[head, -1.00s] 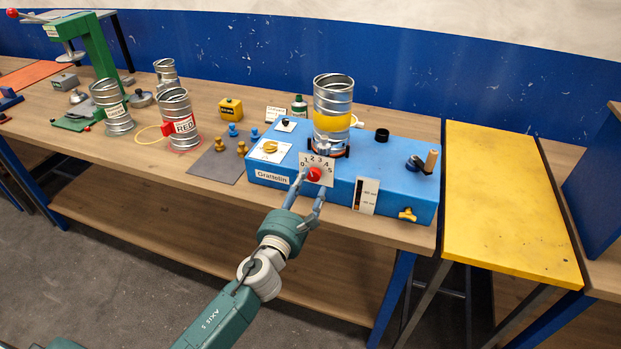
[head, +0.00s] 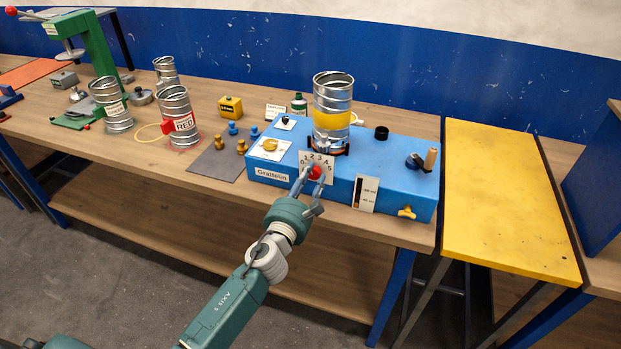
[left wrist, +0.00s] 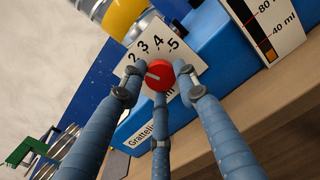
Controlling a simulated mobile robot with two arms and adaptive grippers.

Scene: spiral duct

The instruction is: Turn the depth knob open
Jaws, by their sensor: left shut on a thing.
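The red depth knob (head: 315,172) sits on a white dial plate (head: 331,163) numbered 0 to 5, on the front of the blue Grattelin box (head: 398,186). My left gripper (head: 311,182) is at the dial, its fingers closed around the knob. In the left wrist view, the knob (left wrist: 160,75) lies between the blue fingertips. A pale mark shows on its left side, and I cannot tell exactly which number it points at. The numbers 2 to 5 show; the lower numbers are hidden there. My right gripper is not in view.
A metal duct with a yellow band (head: 332,119) stands on the box above the dial. A level gauge (head: 365,193) and a yellow valve (head: 407,213) are right of the dial. Brass and blue pieces lie on a grey mat (head: 216,164) to the left.

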